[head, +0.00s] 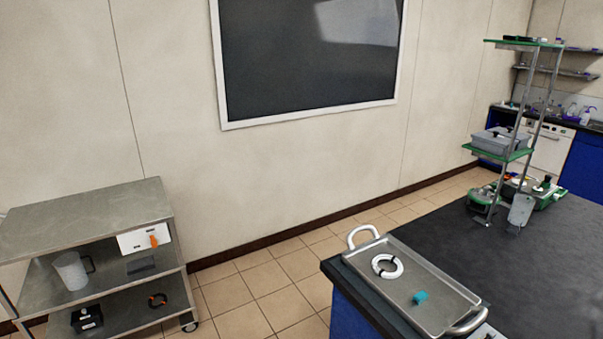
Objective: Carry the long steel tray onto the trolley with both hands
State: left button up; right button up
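The long steel tray (400,309) lies on the near left corner of the dark bench (442,236), close to its edge. It has a raised white-looking handle at its far left end and a metal handle at its near right end. A white ring-shaped item and a small teal piece lie in it. The grey metal trolley (84,216) stands at the left by the wall, with a bare top shelf. Neither of my grippers shows in the head view.
The trolley's lower shelves hold a clear jug (71,271), a white box (144,239), a black box (87,319) and an orange-black item. Tiled floor (262,281) lies open between trolley and bench. A green-shelved rack (515,149) stands on the bench's far side.

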aim_at(85, 212)
jog(key=i+j+z, duration=0.1)
jog(key=z, duration=0.35)
jog(key=j+z, duration=0.1)
jog(key=z, duration=0.35)
jog(key=i+j+z, duration=0.1)
jog(key=z, duration=0.35)
jog(key=j+z, duration=0.25)
jog(key=j, duration=0.3)
jog(key=j+z, duration=0.3)
jog(key=j, duration=0.25)
jog(key=i, duration=0.05)
